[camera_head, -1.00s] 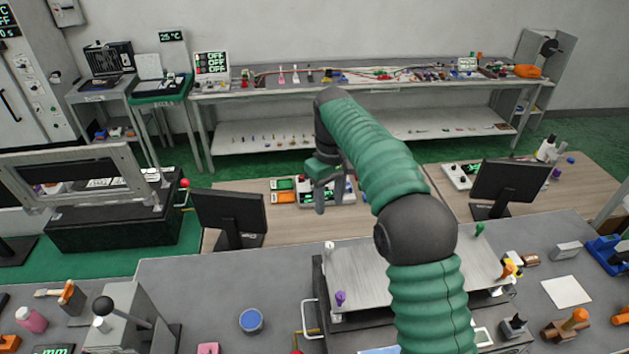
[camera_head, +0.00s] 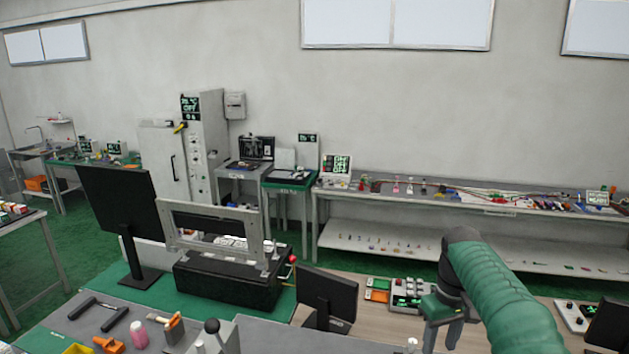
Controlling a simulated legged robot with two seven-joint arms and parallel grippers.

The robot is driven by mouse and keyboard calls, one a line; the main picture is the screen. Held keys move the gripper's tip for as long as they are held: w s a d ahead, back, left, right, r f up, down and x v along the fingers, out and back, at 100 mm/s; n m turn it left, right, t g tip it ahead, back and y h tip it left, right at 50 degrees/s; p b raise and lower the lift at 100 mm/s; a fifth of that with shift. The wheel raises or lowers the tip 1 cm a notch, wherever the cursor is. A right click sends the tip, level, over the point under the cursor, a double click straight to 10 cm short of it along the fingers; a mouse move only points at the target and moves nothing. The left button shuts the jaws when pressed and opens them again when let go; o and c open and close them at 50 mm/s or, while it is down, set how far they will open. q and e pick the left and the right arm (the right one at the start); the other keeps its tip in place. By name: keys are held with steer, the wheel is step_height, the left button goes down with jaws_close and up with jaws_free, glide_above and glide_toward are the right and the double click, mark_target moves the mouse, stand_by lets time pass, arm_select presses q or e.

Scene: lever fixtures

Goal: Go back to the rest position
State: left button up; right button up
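My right arm comes in from the lower right, with green ribbed sleeves and dark joints. Its gripper (camera_head: 443,335) hangs with the fingers pointing down, in front of the wooden desk. The two fingers look apart, with nothing seen between them. My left gripper is not in view. A lever with a black ball knob (camera_head: 212,327) stands at the bottom edge, left of my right gripper and apart from it.
A black monitor (camera_head: 328,299) stands left of my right gripper. A device with green displays (camera_head: 407,294) lies on the desk behind it. A larger monitor (camera_head: 118,204) and a metal-framed fixture (camera_head: 215,226) stand left. A long shelf bench (camera_head: 400,190) runs along the wall.

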steer(key=s+a+f+m+t+b, duration=0.1)
steer(key=s+a+f+b, duration=0.1)
steer(key=s+f, duration=0.6)
steer(key=s+a+f+m+b, duration=0.1)
steer(key=s+a+f+b, duration=0.1)
steer(key=s+f+b, duration=0.3)
steer(key=s+a+f+t+b, duration=0.1)
steer(key=s+a+f+b, duration=0.2)
steer(key=s+f, duration=0.7)
step_height(320, 180, down, 3)
steer(key=shift+s+r+m+t+b, duration=0.1)
steer(key=shift+s+m+t+b, duration=0.2)
steer(key=shift+s+m, duration=0.1)
steer(key=shift+w, duration=0.15)
steer(key=shift+a, duration=0.1)
